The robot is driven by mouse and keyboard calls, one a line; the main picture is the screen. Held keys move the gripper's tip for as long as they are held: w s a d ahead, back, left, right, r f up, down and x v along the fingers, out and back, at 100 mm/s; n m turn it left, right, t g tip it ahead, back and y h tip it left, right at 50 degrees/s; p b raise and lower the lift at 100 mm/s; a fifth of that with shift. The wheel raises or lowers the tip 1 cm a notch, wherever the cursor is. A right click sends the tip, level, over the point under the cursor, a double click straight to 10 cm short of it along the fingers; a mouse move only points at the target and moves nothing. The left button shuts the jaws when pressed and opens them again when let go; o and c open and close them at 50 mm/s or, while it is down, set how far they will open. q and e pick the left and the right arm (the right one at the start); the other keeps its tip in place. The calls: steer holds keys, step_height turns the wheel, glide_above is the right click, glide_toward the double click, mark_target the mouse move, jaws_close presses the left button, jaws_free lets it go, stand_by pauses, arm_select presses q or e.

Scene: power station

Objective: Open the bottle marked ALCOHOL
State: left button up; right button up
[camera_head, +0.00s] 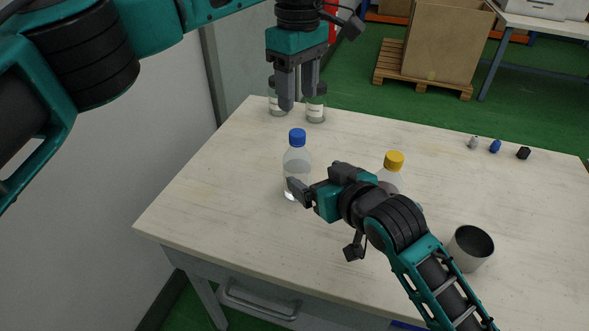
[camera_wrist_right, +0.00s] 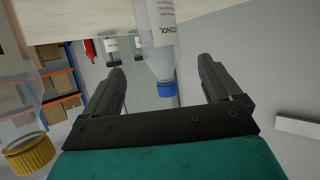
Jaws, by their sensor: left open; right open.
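The ALCOHOL bottle (camera_head: 297,158) is clear with a blue cap (camera_head: 297,137) and stands upright on the table. Its label reads ALCOHOL in the right wrist view (camera_wrist_right: 162,30), where the bottle shows upside down with its blue cap (camera_wrist_right: 167,89) between my right fingers. My right gripper (camera_head: 298,190) is open, at the lower part of the bottle in the head view; whether it touches is unclear. It also shows in the right wrist view (camera_wrist_right: 166,88). My left gripper (camera_head: 298,92) is open and empty, pointing down above and behind the bottle.
A yellow-capped bottle (camera_head: 393,162) stands right of it, partly hidden by my right arm. Two labelled bottles (camera_head: 316,108) stand at the back behind my left gripper. A metal cup (camera_head: 470,248) is at the right front. Small items, including a blue one (camera_head: 495,146), lie at the right back.

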mark_target(294, 163)
steer(key=x, duration=1.1)
steer(key=shift+w+a+f, duration=0.1)
steer(key=shift+f, duration=0.1)
steer(key=c, duration=1.5)
jaws_close()
arm_select(q)
steer(key=m, duration=0.8)
steer(key=shift+m, duration=0.3)
steer(key=shift+f+m, duration=0.3)
steer(key=shift+f, duration=3.75)
